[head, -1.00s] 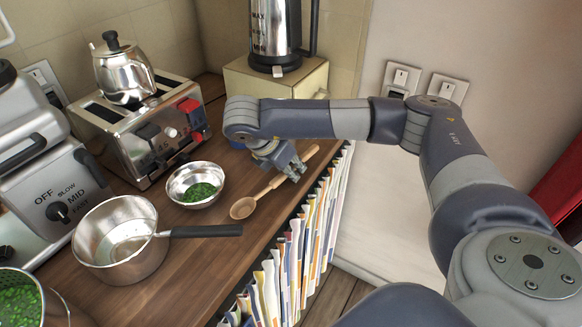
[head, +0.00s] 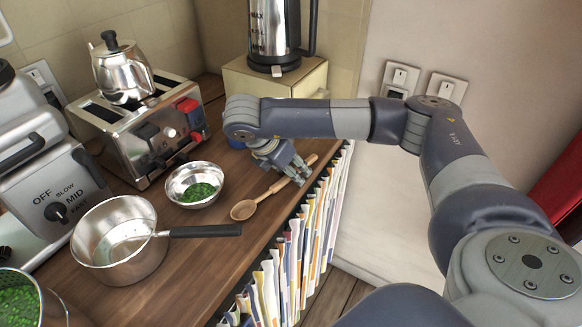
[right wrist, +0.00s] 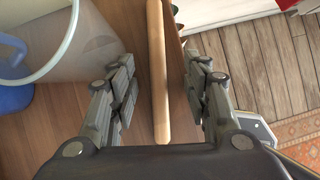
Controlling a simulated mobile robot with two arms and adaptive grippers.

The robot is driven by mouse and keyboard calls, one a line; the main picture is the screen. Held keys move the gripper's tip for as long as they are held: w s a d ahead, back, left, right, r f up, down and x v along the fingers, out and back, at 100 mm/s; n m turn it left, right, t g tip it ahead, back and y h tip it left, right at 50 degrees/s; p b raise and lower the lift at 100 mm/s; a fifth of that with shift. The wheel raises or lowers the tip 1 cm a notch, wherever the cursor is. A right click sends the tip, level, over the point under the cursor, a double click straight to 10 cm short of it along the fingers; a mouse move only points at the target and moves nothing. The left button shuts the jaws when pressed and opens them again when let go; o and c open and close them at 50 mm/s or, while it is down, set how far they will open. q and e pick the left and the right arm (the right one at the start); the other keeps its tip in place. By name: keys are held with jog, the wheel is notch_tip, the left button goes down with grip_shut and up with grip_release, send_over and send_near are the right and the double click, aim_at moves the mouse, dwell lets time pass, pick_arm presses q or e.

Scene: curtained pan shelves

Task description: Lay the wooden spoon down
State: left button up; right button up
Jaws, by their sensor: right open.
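The wooden spoon (head: 243,210) appears to lie on the wooden counter, its bowl toward the pan and its handle pointing back right near the counter edge. My right gripper (head: 294,172) is low over the handle. In the right wrist view the handle (right wrist: 157,75) runs between the spread fingers of the right gripper (right wrist: 157,54), with gaps visible on both sides. My left gripper is not in view.
A metal bowl of green bits (head: 194,184) and a saucepan (head: 118,240) stand left of the spoon. A toaster (head: 140,125) and a kettle (head: 275,35) are behind. A striped curtain (head: 300,235) hangs along the counter's front edge. A clear container (right wrist: 60,40) stands beside the gripper.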

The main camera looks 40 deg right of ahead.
jog(key=shift+r, duration=0.1)
jog(key=v, duration=1.1)
jog(key=shift+a+r, duration=0.3)
dwell(0.7)
